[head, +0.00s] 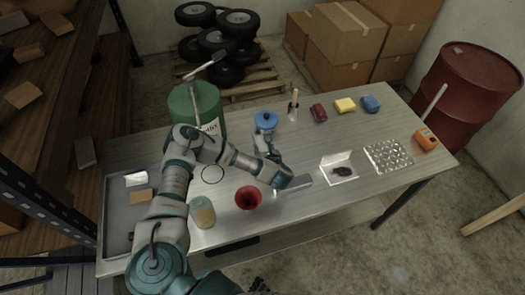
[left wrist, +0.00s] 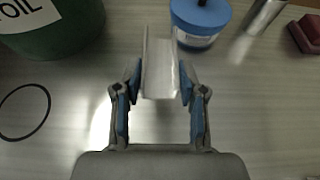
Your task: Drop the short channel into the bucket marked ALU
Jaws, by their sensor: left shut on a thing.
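The short channel (head: 297,186) is a pale metal U-shaped piece. In the left wrist view the channel (left wrist: 160,65) sits between the two blue-padded fingers (left wrist: 159,85), pointing away. A green bucket (head: 207,100) stands at the table's back left, partly behind my left arm. In the left wrist view the bucket's (left wrist: 60,38) white label reads "OIL". I see no ALU marking. My right gripper is not in view.
A red funnel-like cup (head: 248,198) and a jar (head: 203,213) stand near my left forearm. A blue-lidded tin (head: 265,122) stands behind the gripper. A grey tray (head: 118,205) is at left. A white bracket (head: 340,177) and a clear blister sheet (head: 389,157) lie right.

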